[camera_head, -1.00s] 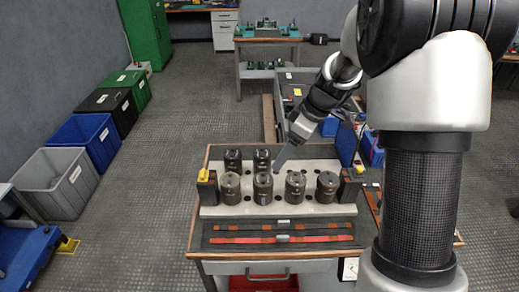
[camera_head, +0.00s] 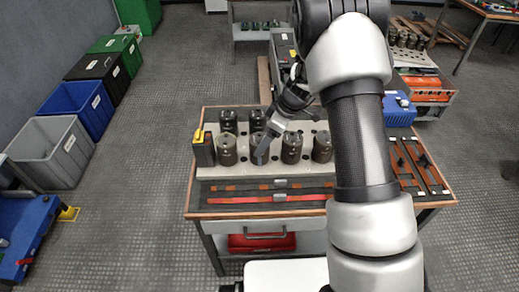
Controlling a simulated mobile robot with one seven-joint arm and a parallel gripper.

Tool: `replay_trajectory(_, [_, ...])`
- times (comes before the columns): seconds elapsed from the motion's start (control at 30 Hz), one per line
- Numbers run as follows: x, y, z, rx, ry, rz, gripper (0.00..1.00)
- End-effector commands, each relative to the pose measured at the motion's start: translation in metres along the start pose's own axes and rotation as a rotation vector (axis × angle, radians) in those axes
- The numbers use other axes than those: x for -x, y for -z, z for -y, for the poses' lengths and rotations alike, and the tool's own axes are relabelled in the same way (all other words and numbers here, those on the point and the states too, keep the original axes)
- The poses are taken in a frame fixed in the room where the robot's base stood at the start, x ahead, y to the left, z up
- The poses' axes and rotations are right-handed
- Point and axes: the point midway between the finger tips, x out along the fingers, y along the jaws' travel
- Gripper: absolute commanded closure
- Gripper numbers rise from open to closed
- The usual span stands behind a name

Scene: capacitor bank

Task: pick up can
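Several dark cylindrical cans stand upright in a perforated light plate (camera_head: 310,172) on the workbench. The back row shows a can (camera_head: 228,121) at left and another can (camera_head: 257,119) beside it. The front row holds a left can (camera_head: 227,150), a second can (camera_head: 259,141), a third can (camera_head: 291,148) and a right can (camera_head: 322,147).
A dark block with a yellow top (camera_head: 202,147) stands at the plate's left end. Red and orange strips (camera_head: 265,198) lie along the bench front. A blue box (camera_head: 399,110) is at right. Grey, blue, black and green bins line the left wall. The floor between bins and bench is clear.

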Motion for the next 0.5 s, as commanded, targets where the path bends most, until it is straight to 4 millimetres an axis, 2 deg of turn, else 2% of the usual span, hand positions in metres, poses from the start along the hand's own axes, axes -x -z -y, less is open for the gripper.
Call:
replay_trajectory(0.2, [-0.034,0.003,0.003,0.0,0.003,0.002,0.25])
replay_trajectory(0.3, [-0.044,0.003,0.003,0.0,0.002,0.002,0.25])
replay_trajectory(0.5, [-0.047,0.004,0.003,0.0,0.0,0.0,0.25])
